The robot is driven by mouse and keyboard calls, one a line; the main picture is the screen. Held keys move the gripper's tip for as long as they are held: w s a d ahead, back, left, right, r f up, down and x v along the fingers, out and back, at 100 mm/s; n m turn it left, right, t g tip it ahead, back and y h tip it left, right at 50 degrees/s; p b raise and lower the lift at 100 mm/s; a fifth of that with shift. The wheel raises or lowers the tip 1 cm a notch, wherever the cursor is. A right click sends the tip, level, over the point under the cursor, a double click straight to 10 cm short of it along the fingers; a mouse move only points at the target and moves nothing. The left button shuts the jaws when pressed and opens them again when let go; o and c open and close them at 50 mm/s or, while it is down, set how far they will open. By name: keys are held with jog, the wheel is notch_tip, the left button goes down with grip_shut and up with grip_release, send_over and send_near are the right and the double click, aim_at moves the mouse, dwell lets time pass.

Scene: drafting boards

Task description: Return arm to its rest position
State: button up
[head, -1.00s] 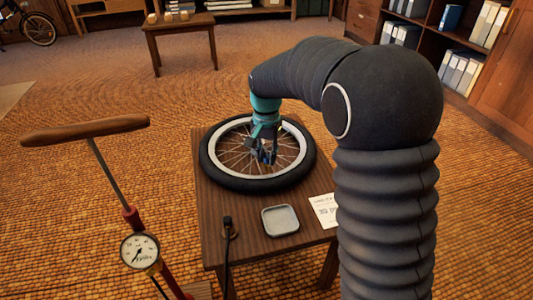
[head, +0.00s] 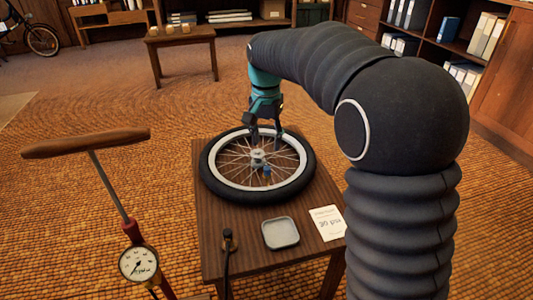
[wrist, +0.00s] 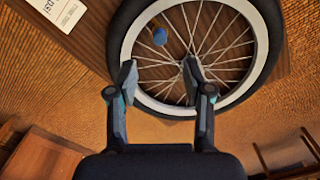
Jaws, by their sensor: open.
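My gripper (head: 265,134) is open and empty above the far part of the bicycle wheel (head: 213,180) in the head view. My arm arches over from the right side. In the wrist view the two fingers of my gripper (wrist: 160,72) stand apart, with the wheel (wrist: 272,45) beyond them. The wheel lies flat on the small wooden table, with a black tire, pale rim and thin spokes. A small blue piece (head: 267,170) is at the wheel near the hub, and it also shows in the wrist view (wrist: 160,36).
A grey square tray (head: 281,233) and a white printed card (head: 327,223) lie on the table (head: 240,210). A black hose end (head: 228,240) stands at its left. A pump with a wooden handle (head: 88,142) and gauge (head: 138,263) stands left. Another table (head: 182,38) is behind.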

jog(key=n, duration=0.1)
jog(key=f+n, duration=0.1)
jog(key=shift+s+n, duration=0.15)
jog(key=shift+n, duration=0.15)
jog(key=s+d+r+t+p, duration=0.1)
jog(key=s+d+t, duration=0.1)
jog(key=s+d, duration=0.3)
jog(key=s+d+r+n+t+p, duration=0.1)
jog(key=s+d, duration=0.5)
jog(key=s, duration=0.7)
jog(key=s+d+r+t+p, duration=0.2)
jog(key=s+d, duration=0.3)
jog(key=s, duration=0.4)
jog(key=shift+s+d+r+t, duration=0.3)
jog(key=shift+s+d+r, duration=0.05)
jog(key=shift+s+r, duration=0.1)
